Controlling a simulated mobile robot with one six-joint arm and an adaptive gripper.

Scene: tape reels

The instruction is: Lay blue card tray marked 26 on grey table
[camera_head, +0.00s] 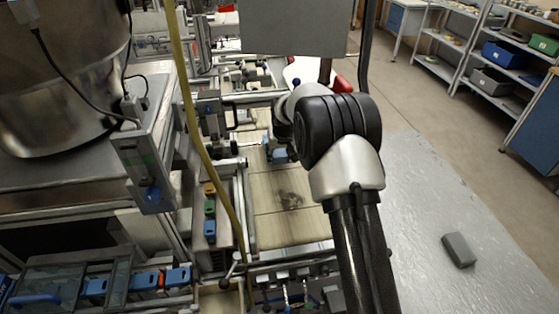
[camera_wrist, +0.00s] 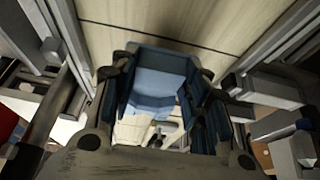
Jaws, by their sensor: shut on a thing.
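My gripper (camera_wrist: 160,68) is shut on a blue card tray (camera_wrist: 158,88), which sits between the two dark fingers in the wrist view. Its number cannot be read. In the head view only a small bit of blue shows at the gripper (camera_head: 279,153), beyond my arm's black joint, which hides most of the hand. A pale panelled surface (camera_head: 283,228) with a dark smudge lies below and nearer than the gripper; I cannot tell whether it is the grey table. The gap between tray and surface cannot be judged.
Small blue, green and orange boxes (camera_head: 210,230) stand in a narrow rack left of the pale surface. More blue boxes (camera_head: 146,281) lie at the lower left. A yellow hose (camera_head: 192,110) and metal machinery border the left. Shelves (camera_head: 490,60) stand far right; floor there is mostly clear.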

